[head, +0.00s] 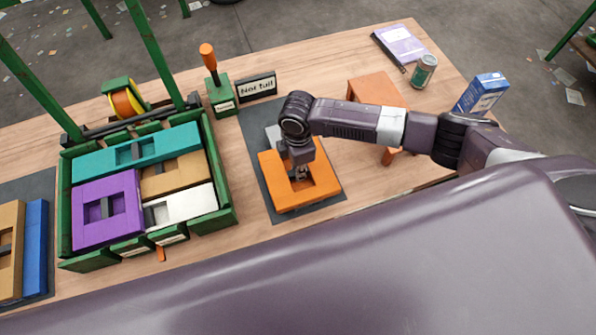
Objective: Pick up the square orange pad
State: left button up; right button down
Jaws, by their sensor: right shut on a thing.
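The square orange pad (282,190) lies on or just above a dark grey mat (330,205) in the middle of the table. It has a recess in its middle. My right gripper (300,174) points down into that recess and is shut on the pad's middle part, which the fingers largely hide. I cannot tell whether the pad is lifted off the mat. A light grey piece shows partly behind the gripper at the pad's far edge. My left gripper is not in view.
A green crate (235,215) at left holds teal, purple, tan and white pads. Behind stand a lever box (222,98) and a "Not full" sign (256,87). A small orange-brown stand (375,88), a can (423,71) and a blue carton (482,93) are near my right arm.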

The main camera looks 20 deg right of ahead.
notch_tip(320, 180, up, 20)
jog(key=b, duration=0.2)
jog(key=shift+b, duration=0.35)
jog(key=shift+p, duration=0.65)
